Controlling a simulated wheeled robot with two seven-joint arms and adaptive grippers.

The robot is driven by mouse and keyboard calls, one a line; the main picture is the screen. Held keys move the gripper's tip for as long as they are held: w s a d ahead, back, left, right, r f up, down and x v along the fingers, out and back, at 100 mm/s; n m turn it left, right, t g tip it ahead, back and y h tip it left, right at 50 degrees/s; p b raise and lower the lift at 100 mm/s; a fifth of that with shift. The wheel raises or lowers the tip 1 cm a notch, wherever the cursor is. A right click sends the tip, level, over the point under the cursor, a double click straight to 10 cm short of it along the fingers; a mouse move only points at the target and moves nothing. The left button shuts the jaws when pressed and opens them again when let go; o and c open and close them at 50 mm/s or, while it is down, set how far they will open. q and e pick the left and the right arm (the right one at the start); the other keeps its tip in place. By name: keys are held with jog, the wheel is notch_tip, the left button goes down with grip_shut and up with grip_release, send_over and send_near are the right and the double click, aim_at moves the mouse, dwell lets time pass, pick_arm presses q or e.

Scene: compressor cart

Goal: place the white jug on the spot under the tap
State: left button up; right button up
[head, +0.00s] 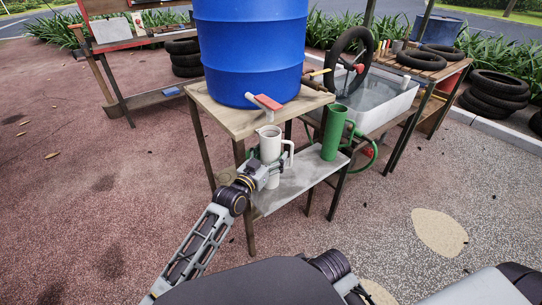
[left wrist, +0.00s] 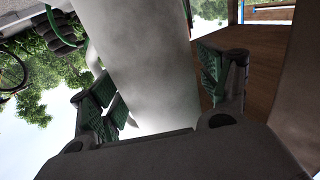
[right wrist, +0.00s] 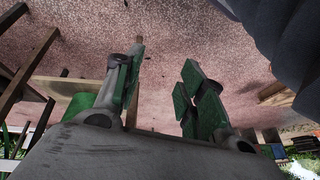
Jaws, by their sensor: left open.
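The white jug (head: 271,147) stands upright, as far as I can see, on the grey lower shelf (head: 300,180) of the stand, close below the red-handled tap (head: 264,102) of the blue barrel. Its handle points right in the head view. My left gripper (head: 262,173) is open at the jug's lower body. In the left wrist view the jug (left wrist: 150,65) fills the space between the spread fingers; contact cannot be told. The spot under the tap is hidden. My right gripper (right wrist: 163,95) is open and empty in the right wrist view.
A green jug (head: 334,132) stands right of the white one on the same shelf. The blue barrel (head: 250,50) rests on the wooden top (head: 230,122) above. A water tub (head: 375,105) with a tyre (head: 348,60) is behind right. Open ground lies left.

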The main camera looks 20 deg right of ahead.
aim_at(265, 161)
pick_arm(q)
jog(key=shift+r, duration=0.2)
jog(key=shift+p+v, duration=0.3)
jog(key=shift+v, duration=0.5)
jog(key=p+v, duration=0.1)
jog(key=v, duration=0.4)
jog(key=shift+s+a, duration=0.2)
jog(key=shift+p+v, duration=0.8)
jog(key=shift+v, duration=1.65)
pick_arm(e)
jog(key=shift+s+d+r+g+h, duration=0.25)
jog(key=shift+d+r, duration=0.2)
jog(key=shift+r, duration=0.3)
jog(key=shift+s+d+r+g+h, duration=0.25)
jog(key=shift+d+r, duration=0.15)
jog(key=shift+r, duration=0.35)
